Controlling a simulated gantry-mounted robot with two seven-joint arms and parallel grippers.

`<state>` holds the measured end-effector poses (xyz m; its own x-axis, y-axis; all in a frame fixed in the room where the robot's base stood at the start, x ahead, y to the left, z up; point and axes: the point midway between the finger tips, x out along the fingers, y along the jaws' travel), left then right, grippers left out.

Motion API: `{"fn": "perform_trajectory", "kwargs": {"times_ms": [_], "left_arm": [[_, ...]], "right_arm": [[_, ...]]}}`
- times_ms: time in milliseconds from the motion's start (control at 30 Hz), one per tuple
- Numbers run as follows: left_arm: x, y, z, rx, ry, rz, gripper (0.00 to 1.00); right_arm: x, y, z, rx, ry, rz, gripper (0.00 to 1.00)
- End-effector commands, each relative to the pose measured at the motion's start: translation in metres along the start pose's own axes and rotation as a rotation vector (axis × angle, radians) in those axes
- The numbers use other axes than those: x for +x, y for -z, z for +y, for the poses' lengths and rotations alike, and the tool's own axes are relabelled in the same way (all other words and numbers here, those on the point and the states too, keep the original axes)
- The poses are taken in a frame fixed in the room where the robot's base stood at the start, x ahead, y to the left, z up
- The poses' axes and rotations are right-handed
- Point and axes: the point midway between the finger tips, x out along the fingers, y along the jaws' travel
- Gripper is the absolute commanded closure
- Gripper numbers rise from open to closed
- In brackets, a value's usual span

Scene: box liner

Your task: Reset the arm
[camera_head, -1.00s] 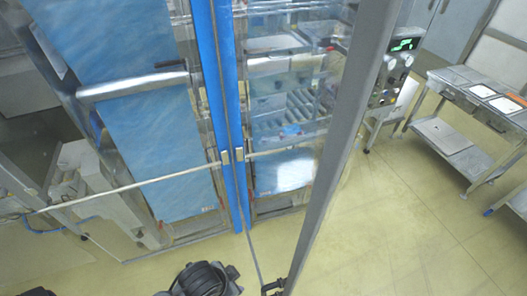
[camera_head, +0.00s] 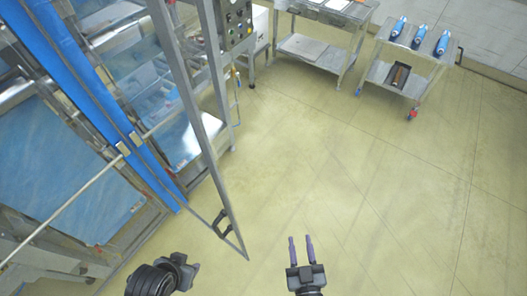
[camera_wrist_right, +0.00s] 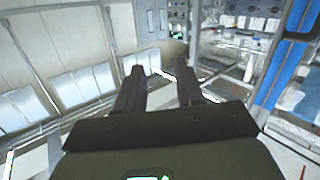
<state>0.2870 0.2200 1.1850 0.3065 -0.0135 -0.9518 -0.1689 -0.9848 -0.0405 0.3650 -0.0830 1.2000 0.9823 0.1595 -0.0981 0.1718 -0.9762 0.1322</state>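My right gripper (camera_head: 300,238) is at the bottom middle of the head view, over bare floor. Its two slim dark fingers are apart with nothing between them. The right wrist view shows the same two fingers (camera_wrist_right: 160,75) spread, with an empty gap. A black, rounded part of my left arm (camera_head: 160,278) shows at the bottom left of the head view. Its fingers cannot be made out. Neither arm is seen touching anything.
A machine with blue-edged doors (camera_head: 110,125) stands at left. A grey-framed panel (camera_head: 203,120) with a black handle (camera_head: 222,222) stands left of my right gripper. A steel table (camera_head: 325,30) and a cart (camera_head: 410,65) with blue bottles stand at the back. The floor (camera_head: 400,200) at right is clear.

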Motion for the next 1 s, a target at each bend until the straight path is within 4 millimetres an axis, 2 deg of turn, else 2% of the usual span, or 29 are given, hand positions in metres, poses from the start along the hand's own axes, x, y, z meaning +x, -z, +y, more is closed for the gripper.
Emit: {"fn": "perform_trajectory", "kwargs": {"times_ms": [33, 100, 200, 267, 400, 533, 700, 833, 1000], "left_arm": [[-0.005, 0.001, 0.0, 0.001, 0.0, -0.001, 0.57], [-0.007, 0.002, 0.0, 0.001, 0.0, -0.001, 0.57], [-0.01, 0.003, 0.0, 0.001, 0.0, -0.001, 0.57], [-0.011, 0.003, 0.0, 0.0, -0.001, -0.001, 0.57], [-0.012, 0.004, 0.001, -0.003, -0.003, -0.001, 0.57], [-0.012, 0.004, 0.002, -0.008, -0.007, 0.0, 0.57], [-0.012, 0.004, 0.003, -0.012, -0.011, 0.001, 0.57], [-0.012, 0.004, 0.003, -0.012, -0.01, 0.001, 0.57], [-0.012, 0.004, 0.002, -0.01, -0.009, 0.001, 0.57]], "right_arm": [[0.01, 0.01, 0.023, -0.001, 0.001, -0.048, 0.63], [0.018, 0.014, 0.047, 0.003, 0.014, -0.141, 0.63], [0.019, 0.016, 0.077, 0.008, 0.029, -0.287, 0.63], [0.015, 0.016, 0.092, 0.012, 0.036, -0.38, 0.63], [-0.009, 0.009, 0.116, 0.023, 0.047, -0.61, 0.63], [-0.04, -0.002, 0.125, 0.037, 0.052, -0.816, 0.63], [-0.075, -0.016, 0.121, 0.055, 0.069, -1.025, 0.63], [-0.092, -0.025, 0.119, 0.068, 0.068, -1.125, 0.63], [-0.098, -0.028, 0.118, 0.085, 0.06, -1.165, 0.63]]}}
